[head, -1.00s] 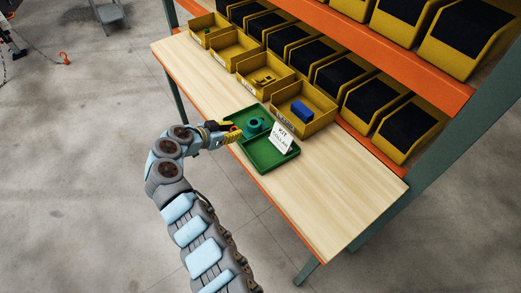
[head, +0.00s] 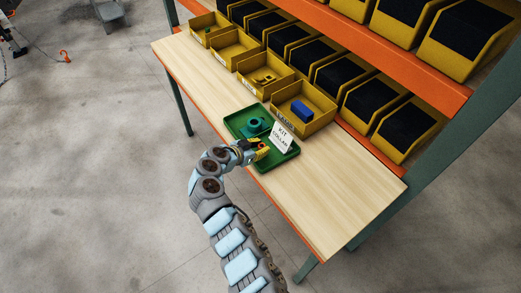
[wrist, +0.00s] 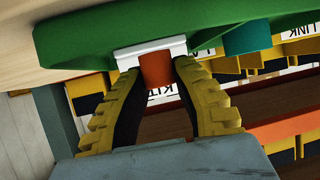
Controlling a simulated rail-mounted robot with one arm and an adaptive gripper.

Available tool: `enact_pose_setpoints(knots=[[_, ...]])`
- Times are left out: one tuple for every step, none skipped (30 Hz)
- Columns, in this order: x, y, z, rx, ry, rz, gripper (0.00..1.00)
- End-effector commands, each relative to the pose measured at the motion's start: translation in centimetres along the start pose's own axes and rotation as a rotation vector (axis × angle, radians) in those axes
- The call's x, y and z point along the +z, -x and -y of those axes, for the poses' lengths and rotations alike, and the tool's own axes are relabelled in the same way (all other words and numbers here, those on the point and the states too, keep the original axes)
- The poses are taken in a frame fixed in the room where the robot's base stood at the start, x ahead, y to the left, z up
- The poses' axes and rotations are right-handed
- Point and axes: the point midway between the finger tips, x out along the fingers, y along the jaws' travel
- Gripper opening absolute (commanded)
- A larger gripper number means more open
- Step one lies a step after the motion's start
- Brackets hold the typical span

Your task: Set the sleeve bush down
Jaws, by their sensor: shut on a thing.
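My gripper (head: 262,151) is at the front edge of the green tray (head: 272,165), by its right compartment. In the wrist view, my gripper's yellow ribbed fingers (wrist: 158,72) are shut on a small orange-red piece (wrist: 157,68), which I take to be the sleeve bush. The sleeve bush also shows as a bit of orange (head: 262,145) in the head view, mostly hidden by the fingers. I cannot tell whether it touches the tray floor. A teal flanged piece (head: 255,125) lies in the tray's left compartment.
A white kit card (head: 282,137) stands at the tray, close to my gripper. Yellow bins line the table's back; the nearest (head: 318,119) holds a blue block (head: 302,111). The wooden table (head: 345,185) is clear to the right.

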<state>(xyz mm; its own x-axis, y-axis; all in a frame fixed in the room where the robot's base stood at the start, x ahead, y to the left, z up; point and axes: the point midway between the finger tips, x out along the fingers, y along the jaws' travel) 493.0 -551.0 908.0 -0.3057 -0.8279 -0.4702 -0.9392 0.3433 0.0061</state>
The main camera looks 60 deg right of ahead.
Motion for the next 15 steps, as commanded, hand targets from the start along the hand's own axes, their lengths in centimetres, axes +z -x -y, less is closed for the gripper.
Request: enact_pose_setpoints(knots=[[0.6, -0.2, 0.1, -0.001, 0.001, 0.002, 0.0], [0.9, -0.3, 0.1, -0.001, 0.002, 0.001, 0.0], [1.3, -0.6, 0.1, 0.001, 0.003, 0.001, 0.0], [1.5, -0.7, 0.0, 0.002, 0.002, 0.001, 0.0], [1.7, -0.8, 0.0, 0.002, 0.001, 0.001, 0.0], [1.9, -0.9, 0.0, 0.002, 0.001, 0.001, 0.0], [2.0, -1.0, 0.1, 0.001, 0.0, 0.001, 0.0], [2.0, -1.0, 0.1, 0.0, 0.0, 0.001, 0.0], [2.0, -1.0, 0.1, 0.0, -0.001, 0.0, 0.0], [2.0, -1.0, 0.1, -0.001, -0.001, 0.0, 0.0], [2.0, -1.0, 0.1, -0.001, -0.001, 0.0, 0.0], [2.0, -1.0, 0.1, -0.001, -0.001, 0.0, 0.0], [2.0, -1.0, 0.1, -0.001, -0.001, 0.0, 0.0], [2.0, -1.0, 0.1, -0.001, -0.001, 0.0, 0.0], [2.1, -1.0, 0.1, -0.001, -0.001, 0.0, 0.0]])
